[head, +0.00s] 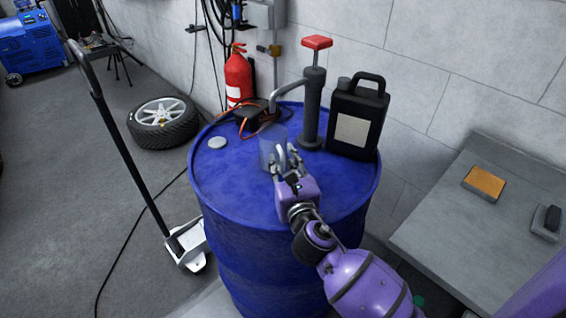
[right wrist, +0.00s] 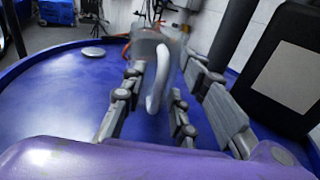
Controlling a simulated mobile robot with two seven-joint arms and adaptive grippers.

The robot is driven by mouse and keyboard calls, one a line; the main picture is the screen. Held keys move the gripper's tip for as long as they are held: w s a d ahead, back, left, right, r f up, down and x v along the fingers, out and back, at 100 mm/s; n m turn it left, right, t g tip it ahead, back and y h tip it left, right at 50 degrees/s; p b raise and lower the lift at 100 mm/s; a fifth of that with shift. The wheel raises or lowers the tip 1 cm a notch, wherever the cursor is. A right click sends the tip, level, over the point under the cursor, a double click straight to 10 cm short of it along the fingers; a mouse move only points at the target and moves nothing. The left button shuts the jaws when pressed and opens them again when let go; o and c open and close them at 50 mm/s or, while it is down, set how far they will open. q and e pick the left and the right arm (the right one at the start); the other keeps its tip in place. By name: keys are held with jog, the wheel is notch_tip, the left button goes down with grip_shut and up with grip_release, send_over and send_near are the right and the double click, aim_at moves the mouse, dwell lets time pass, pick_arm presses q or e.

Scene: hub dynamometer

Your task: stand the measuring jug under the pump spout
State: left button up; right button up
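The measuring jug (head: 271,146) is a clear, bluish vessel standing upright on the blue drum. In the right wrist view the jug (right wrist: 150,42) shows blurred, its pale curved handle (right wrist: 154,88) toward me. The dark grey hand pump (head: 313,108) with a red grip stands on the drum. Its grey spout (head: 279,93) bends left and down, ending above the jug in the head view; I cannot tell whether they line up in depth. My right gripper (head: 284,161) is at the handle. In the right wrist view its fingers (right wrist: 166,78) stand apart on either side of the handle.
The blue drum's top (head: 234,186) is clear at the front and left, with a grey cap (head: 217,142) on it. A black canister (head: 357,118) stands right of the pump. An orange cable (head: 247,122) and dark box lie behind. A grey bench (head: 463,222) is at right.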

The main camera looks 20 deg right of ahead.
jog(key=s, duration=0.3)
jog(key=s+a, duration=0.1)
jog(key=s, duration=0.6)
jog(key=shift+s+a+b, duration=0.25)
jog(key=shift+s+b, duration=0.05)
jog(key=shift+b, duration=0.1)
jog(key=shift+s+a+r, duration=0.1)
jog(key=shift+s+r, duration=0.05)
jog(key=shift+s, duration=0.5)
